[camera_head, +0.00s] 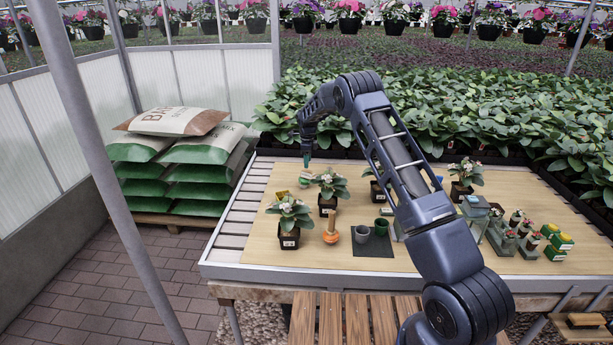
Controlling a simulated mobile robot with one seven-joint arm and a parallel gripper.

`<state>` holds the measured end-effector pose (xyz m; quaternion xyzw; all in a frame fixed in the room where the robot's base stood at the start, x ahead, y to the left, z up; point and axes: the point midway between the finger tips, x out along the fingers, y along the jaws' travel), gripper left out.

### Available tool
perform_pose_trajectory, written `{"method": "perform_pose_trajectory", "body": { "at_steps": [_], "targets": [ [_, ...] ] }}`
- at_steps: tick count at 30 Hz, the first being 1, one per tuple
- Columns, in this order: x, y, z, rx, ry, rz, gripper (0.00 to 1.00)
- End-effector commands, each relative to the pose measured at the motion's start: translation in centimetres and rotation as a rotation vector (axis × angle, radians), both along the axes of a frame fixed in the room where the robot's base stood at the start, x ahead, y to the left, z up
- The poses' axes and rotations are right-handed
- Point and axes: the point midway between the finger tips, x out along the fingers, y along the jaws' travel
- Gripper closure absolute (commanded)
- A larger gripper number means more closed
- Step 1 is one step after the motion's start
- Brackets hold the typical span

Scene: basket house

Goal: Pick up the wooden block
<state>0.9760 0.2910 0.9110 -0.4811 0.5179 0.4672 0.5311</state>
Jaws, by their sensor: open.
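My gripper (307,158) hangs over the far left part of the tabletop, pointing down, with nothing seen in it. It is small here, and its finger gap is hard to make out. A small round green and white item (305,180) is just below it, and a small yellow item (281,195) lies to the left of that. I cannot pick out the wooden block for sure; the items under my gripper are too small to identify.
Potted plants (289,220) stand close to my gripper, one (328,188) just right of it. Two small cups (371,229) stand on or beside a dark mat (372,246). Trays of seedlings and small boxes (560,242) crowd the right. The front left tabletop (262,252) is bare.

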Motion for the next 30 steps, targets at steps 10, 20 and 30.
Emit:
{"method": "perform_pose_trajectory", "body": {
  "at_steps": [10, 20, 30],
  "targets": [
    [0.1, 0.1, -2.8, -0.001, 0.001, 0.0, 0.5],
    [0.1, 0.5, -6.9, -0.001, 0.001, 0.001, 0.5],
    [0.1, 0.5, -7.0, -0.001, 0.0, 0.001, 0.69]
  ]
}}
